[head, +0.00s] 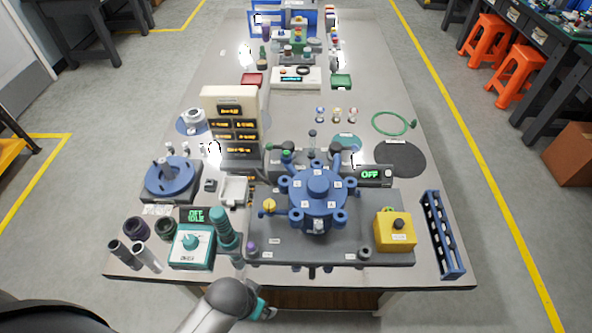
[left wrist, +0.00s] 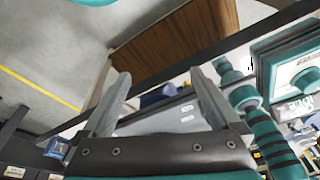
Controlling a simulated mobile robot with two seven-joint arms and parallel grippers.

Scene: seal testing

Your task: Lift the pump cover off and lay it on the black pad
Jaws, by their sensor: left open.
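The blue pump cover (head: 318,190), a round lid with lugs around its rim and a central knob, sits on the pump on a grey base plate (head: 382,205) in the head view. The round black pad (head: 402,160) lies flat on the table to the right of the pump and is bare. My left gripper (head: 268,311) is low at the table's front edge, apart from the cover. In the left wrist view its two fingers (left wrist: 160,80) are spread with nothing between them. My right gripper is not in view.
A yellow button box (head: 396,230) and a blue rack (head: 443,235) stand right of the pump. A teal box (head: 192,246) and a teal-handled tool (head: 223,230) stand left, near my left arm. A green ring (head: 394,124) lies behind the pad.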

